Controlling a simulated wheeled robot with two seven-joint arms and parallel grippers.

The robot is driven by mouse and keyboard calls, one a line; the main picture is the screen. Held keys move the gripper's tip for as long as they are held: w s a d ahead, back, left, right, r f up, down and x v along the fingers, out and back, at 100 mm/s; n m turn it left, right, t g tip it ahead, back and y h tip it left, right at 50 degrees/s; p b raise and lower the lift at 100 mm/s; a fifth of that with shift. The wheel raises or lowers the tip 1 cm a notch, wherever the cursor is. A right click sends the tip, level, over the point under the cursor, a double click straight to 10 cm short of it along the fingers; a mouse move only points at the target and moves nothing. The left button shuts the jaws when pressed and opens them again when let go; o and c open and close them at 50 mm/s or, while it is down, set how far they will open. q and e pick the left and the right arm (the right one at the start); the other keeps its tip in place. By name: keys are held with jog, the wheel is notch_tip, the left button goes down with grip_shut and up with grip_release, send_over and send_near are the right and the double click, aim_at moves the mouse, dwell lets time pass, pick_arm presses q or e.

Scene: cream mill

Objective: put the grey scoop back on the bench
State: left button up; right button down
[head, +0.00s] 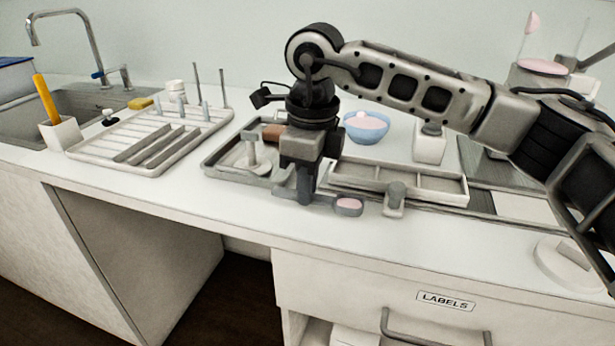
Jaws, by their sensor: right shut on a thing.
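The grey scoop (349,209) is at the front of the white bench (225,209), with something pink in its bowl. My right gripper (304,192) points down just left of the bowl and is shut on the scoop; the fingers hide most of its handle. The scoop is very low over the bench top, and I cannot tell whether it touches. My left gripper is not in view.
A grey tray (216,173) and a divided tray (455,200) lie close by. A blue bowl of pink stuff (367,128) and a white container (429,149) stand behind. A drying rack (90,152) and sink (85,98) are left. Bare bench lies along the front.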

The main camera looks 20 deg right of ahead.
jog(key=shift+f, duration=0.35)
jog(key=shift+f, duration=0.15)
jog(key=shift+f+b, duration=0.2)
jog(key=shift+b, duration=0.1)
dwell(0.4)
jog(key=shift+f+b, duration=0.35)
jog(key=shift+f, duration=0.05)
jog(key=c, duration=1.3)
grip_release()
